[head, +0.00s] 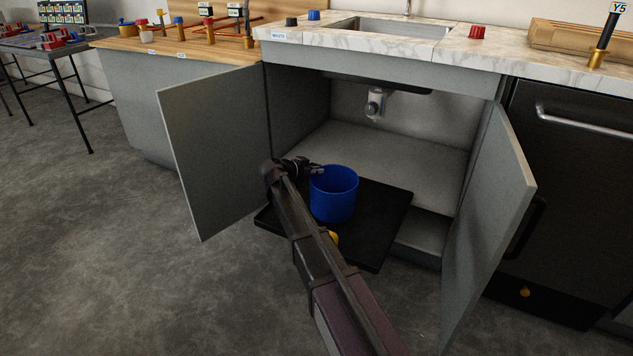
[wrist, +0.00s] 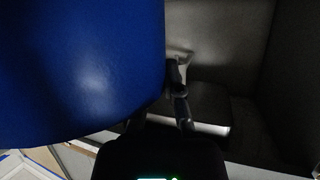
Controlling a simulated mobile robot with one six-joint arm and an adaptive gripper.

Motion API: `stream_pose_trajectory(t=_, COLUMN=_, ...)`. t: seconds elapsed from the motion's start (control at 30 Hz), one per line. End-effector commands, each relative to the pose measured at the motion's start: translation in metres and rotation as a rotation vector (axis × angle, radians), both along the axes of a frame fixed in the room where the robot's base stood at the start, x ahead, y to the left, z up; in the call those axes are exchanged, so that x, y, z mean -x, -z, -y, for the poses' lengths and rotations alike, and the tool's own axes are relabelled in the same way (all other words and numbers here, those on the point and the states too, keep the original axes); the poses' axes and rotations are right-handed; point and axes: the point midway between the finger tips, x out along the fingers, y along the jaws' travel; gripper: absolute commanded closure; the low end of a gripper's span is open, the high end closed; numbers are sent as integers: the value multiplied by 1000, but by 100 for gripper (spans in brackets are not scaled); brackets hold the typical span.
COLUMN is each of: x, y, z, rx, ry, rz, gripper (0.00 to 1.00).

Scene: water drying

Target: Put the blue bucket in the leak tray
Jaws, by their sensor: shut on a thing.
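The blue bucket (head: 334,197) is upright, open side up, in front of the open cabinet under the sink. My gripper (head: 317,170) is shut on the bucket's upper left side. The black leak tray (head: 382,222) sticks out of the cabinet, and the bucket appears over it. I cannot tell whether the bucket touches the tray. In the wrist view the bucket (wrist: 75,65) fills the left side, close to my gripper (wrist: 165,100); one finger shows and the bucket hides the other. My arm hides part of the tray.
Open cabinet doors stand at left (head: 215,150) and right (head: 492,220). A drain pipe (head: 375,103) hangs inside the cabinet. A yellow thing (head: 333,237) shows partly behind my arm at the tray. The floor (head: 130,250) at left is clear.

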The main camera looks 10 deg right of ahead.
Motion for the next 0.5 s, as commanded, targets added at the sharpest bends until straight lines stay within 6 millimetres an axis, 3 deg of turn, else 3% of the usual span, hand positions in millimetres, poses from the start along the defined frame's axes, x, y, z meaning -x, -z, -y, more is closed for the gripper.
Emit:
stream_pose_trajectory(t=0.23, x=0, y=5, z=0, rx=1, ry=0, rz=0, gripper=100)
stream_pose_trajectory(t=0.5, x=0, y=27, z=0, rx=2, ry=1, rz=0, gripper=100)
